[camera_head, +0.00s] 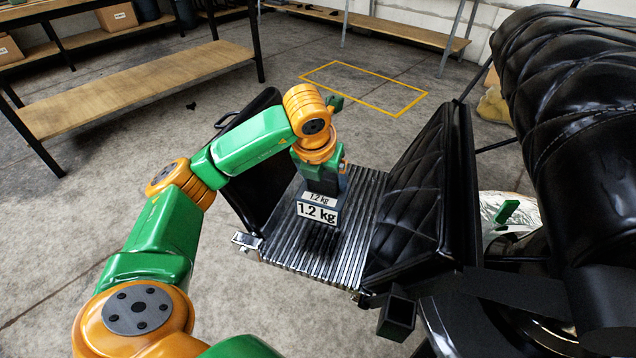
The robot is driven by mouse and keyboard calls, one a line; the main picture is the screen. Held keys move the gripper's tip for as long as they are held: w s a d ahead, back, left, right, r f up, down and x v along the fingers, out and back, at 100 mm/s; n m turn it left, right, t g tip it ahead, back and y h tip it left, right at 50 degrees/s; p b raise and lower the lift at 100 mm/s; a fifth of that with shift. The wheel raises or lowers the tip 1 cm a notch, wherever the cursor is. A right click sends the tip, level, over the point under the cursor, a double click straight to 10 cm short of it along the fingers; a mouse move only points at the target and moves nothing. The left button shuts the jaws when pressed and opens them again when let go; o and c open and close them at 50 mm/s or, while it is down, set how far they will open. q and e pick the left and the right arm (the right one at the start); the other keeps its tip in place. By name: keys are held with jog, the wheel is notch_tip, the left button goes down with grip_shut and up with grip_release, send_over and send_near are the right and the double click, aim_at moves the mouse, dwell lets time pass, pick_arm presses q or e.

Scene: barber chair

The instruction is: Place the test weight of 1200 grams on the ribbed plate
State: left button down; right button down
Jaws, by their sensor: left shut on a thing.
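The test weight (318,211) is a block with white labels reading 1.2 kg. It is upright over the middle of the ribbed plate (305,258), the grooved metal footplate between two black padded panels. My left gripper (320,180) comes down from above and is shut on the weight; its fingertips are mostly hidden by the wrist and the block. A dark shadow lies on the ribs just below the weight. I cannot tell whether its underside touches the plate. My right gripper is not in view.
The black quilted barber chair (555,90) fills the right side. A padded panel (425,200) rises close to the plate's right edge, and another (262,115) stands behind its left. A wooden bench (140,85) stands at the far left.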

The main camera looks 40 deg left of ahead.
aim_at(326, 189)
pick_arm(q)
jog(key=w+f, duration=0.1)
jog(key=w+a+f, duration=0.1)
jog(key=f, duration=0.1)
jog(key=shift+w+f+b, duration=0.2)
jog(key=shift+w+b, duration=0.1)
jog(key=shift+w, duration=0.05)
notch_tip(326, 189, down, 3)
jog(key=shift+r+b, duration=0.1)
jog(key=shift+b, duration=0.4)
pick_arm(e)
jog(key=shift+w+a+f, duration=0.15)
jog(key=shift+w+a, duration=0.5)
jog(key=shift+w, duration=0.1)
pick_arm(q)
grip_release()
jog(key=shift+s, duration=0.1)
jog(key=shift+r, duration=0.15)
jog(key=p+v, duration=0.3)
jog(key=v, duration=0.8)
jog(key=shift+s+r, duration=0.1)
jog(key=shift+r, duration=0.05)
jog(key=shift+s+r, duration=0.15)
jog(key=shift+r, duration=0.1)
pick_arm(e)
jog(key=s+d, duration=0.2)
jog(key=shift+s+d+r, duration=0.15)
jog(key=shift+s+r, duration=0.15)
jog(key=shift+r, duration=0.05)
